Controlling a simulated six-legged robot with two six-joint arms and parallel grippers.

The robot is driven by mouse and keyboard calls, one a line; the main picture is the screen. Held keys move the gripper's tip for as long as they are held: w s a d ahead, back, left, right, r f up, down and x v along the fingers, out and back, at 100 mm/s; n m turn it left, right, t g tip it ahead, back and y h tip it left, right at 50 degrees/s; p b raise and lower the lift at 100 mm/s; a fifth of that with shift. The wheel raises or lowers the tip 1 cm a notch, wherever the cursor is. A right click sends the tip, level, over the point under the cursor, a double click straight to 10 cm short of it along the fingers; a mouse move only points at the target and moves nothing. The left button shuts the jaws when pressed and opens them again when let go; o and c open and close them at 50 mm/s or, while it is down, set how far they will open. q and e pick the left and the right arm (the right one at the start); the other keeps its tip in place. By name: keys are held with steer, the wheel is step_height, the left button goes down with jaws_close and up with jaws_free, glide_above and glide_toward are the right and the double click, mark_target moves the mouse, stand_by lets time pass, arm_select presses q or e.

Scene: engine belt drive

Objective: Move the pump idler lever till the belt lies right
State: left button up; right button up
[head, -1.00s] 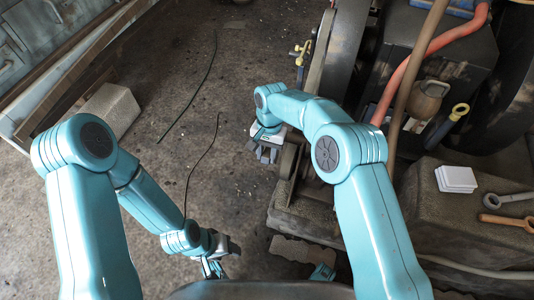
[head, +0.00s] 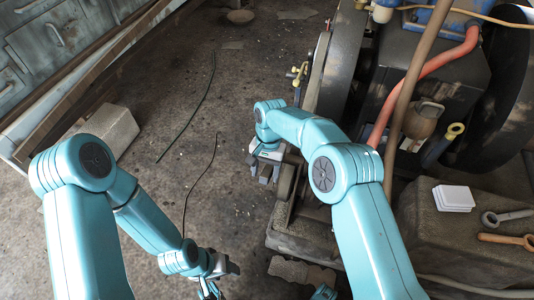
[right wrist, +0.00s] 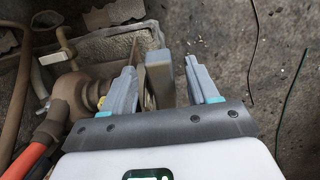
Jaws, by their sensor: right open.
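My right gripper (head: 265,168) is open, pointing down beside the left side of the engine's low base. In the right wrist view its two fingers (right wrist: 164,92) stand apart, and a grey upright plate or wheel edge (right wrist: 160,75) shows between them; I cannot tell whether they touch it. A flat, light belt strip (head: 318,70) runs along the rim of the large dark wheel (head: 342,62). A small yellow-ended fitting (head: 297,73) sits left of it. I cannot make out the idler lever for certain. My left gripper (head: 209,289) is partly cut off at the bottom edge.
A red hose (head: 420,75) and a brown pipe (head: 408,85) rise on the right. A white block (head: 453,198) and spanners (head: 508,238) lie on the engine's stone-like ledge (head: 420,225). A concrete block (head: 112,128) stands at left. Thin cables lie on open floor.

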steer(key=p+v, duration=0.5)
steer(key=v, duration=1)
steer(key=shift+r, duration=0.2)
